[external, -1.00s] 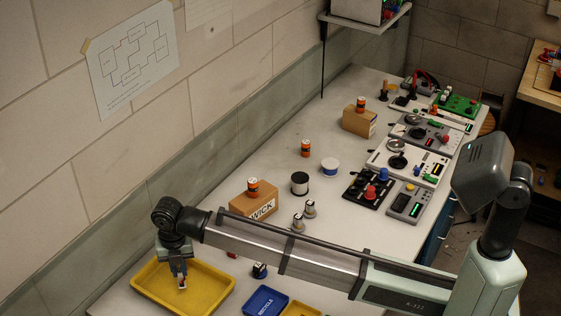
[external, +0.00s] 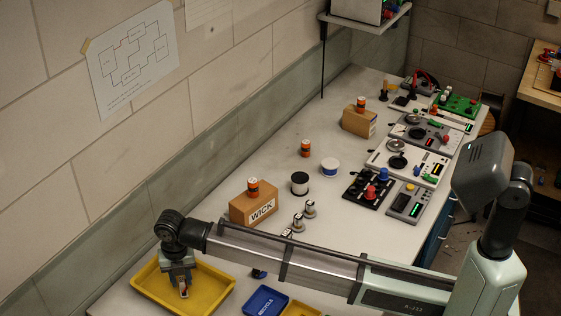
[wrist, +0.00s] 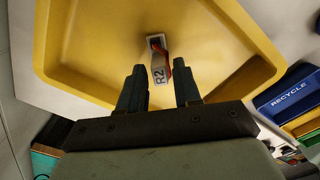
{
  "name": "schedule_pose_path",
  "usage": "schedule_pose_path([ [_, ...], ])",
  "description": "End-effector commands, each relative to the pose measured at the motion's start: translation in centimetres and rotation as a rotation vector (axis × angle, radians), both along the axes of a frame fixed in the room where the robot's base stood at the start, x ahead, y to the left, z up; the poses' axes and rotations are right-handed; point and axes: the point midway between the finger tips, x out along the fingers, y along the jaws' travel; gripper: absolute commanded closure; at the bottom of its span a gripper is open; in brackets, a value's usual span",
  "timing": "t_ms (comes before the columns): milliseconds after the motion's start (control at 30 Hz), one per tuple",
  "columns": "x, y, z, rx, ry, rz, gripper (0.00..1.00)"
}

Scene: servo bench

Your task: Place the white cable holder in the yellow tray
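The yellow tray (external: 215,281) is at the lower left in the external view and fills much of the wrist view (wrist: 90,50). A small white block marked "R2" (wrist: 159,73), with a dark slot and a red part, appears over the tray floor. I take it for the white cable holder. My gripper (wrist: 159,82) is over the tray, its two dark fingers apart on either side of the block's near end. A gap shows at the left finger. I cannot tell whether the block touches the tray floor. In the external view my gripper (external: 183,287) reaches down inside the tray.
A blue "RECYCLE" bin (external: 265,301) and a smaller yellow bin (external: 300,310) stand right of the tray. A cardboard "WICK" box (external: 253,207) with an orange-banded spool stands behind my arm. Spools and control panels fill the far bench. The wall runs along the left.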

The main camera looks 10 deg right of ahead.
Motion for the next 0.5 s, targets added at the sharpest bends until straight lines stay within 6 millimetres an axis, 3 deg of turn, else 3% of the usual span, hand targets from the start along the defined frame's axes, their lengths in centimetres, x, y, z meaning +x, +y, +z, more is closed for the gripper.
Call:
schedule_pose_path([
  [333,0.0,0.0,0.1,0.000,0.000,0.000,0.58],
  [500,0.0,0.1,1.5,0.001,0.000,0.000,0.58],
])
